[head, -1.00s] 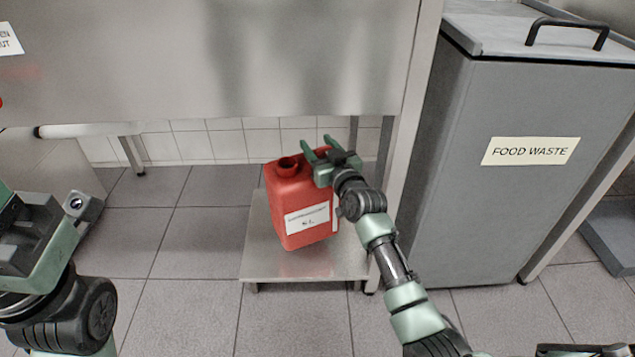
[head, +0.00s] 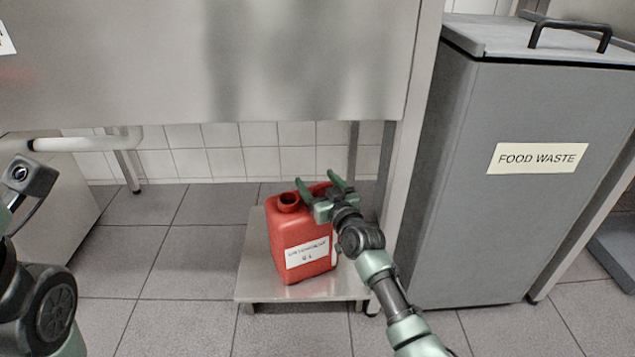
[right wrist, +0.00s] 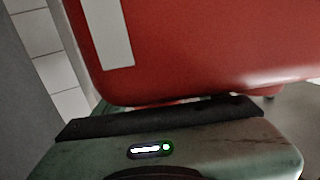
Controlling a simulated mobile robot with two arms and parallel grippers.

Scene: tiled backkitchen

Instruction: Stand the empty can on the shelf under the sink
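The red can (head: 302,240), with a white label and an open round neck, stands upright on the low metal shelf (head: 262,285) under the sink (head: 200,60). My right gripper (head: 318,182) is at the can's top right, by its handle. Its two green fingers are spread apart, one on each side of the handle area, which they partly hide. In the right wrist view the can's red side (right wrist: 200,50) fills the top, close against the gripper body; the fingertips are hidden there.
A grey food waste bin (head: 540,200) stands right of the sink leg (head: 408,160), close to my right arm. A white drain pipe (head: 85,144) runs at the left behind the sink. The tiled floor left of the shelf is clear.

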